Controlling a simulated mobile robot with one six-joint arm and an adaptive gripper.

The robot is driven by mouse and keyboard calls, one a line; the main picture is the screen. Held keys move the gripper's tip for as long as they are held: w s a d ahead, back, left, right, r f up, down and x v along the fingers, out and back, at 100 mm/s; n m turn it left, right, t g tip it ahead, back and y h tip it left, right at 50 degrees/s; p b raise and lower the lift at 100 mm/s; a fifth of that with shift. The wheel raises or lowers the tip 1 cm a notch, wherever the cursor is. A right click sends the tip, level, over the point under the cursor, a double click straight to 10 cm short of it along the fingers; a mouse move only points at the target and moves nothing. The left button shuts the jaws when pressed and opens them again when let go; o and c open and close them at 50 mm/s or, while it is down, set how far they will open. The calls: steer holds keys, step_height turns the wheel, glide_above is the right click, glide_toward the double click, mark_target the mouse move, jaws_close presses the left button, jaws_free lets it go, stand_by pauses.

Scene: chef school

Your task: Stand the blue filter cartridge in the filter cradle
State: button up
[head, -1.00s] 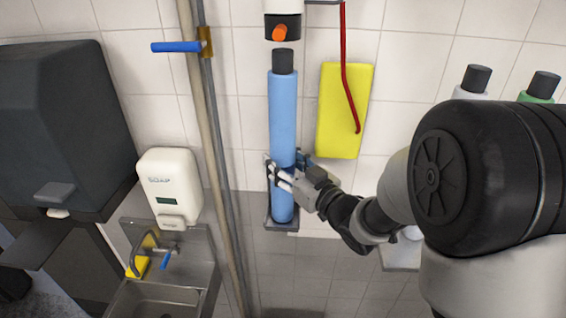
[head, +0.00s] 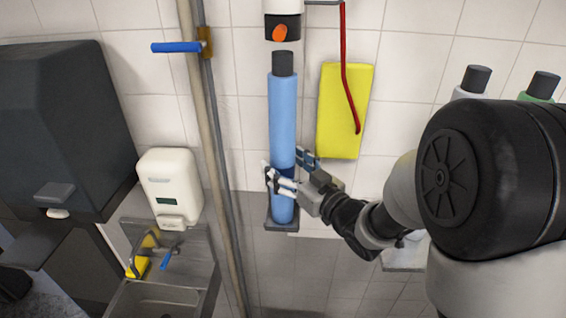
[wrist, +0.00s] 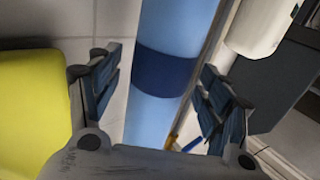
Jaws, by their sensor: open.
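The blue filter cartridge (head: 283,115) stands upright in the head view, with a black cap on top and a dark blue band lower down. Its foot rests on the small dark filter cradle (head: 282,226) on the wall; the cradle's inside is hidden by the cartridge. My gripper (head: 288,172) is open at the dark band, one finger on each side of the cartridge. In the wrist view the cartridge (wrist: 177,25) runs between the open fingers (wrist: 160,95), with gaps showing on both sides.
An orange-nozzled housing (head: 281,24) hangs just above the cap. A yellow board (head: 345,110) and red rod (head: 350,75) are to the right. Pipes (head: 208,130), a soap dispenser (head: 168,185) and a sink (head: 160,296) are to the left. Two capped bottles (head: 475,82) stand farther right.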

steer(key=v, duration=1.1)
steer(key=shift+r, duration=0.15)
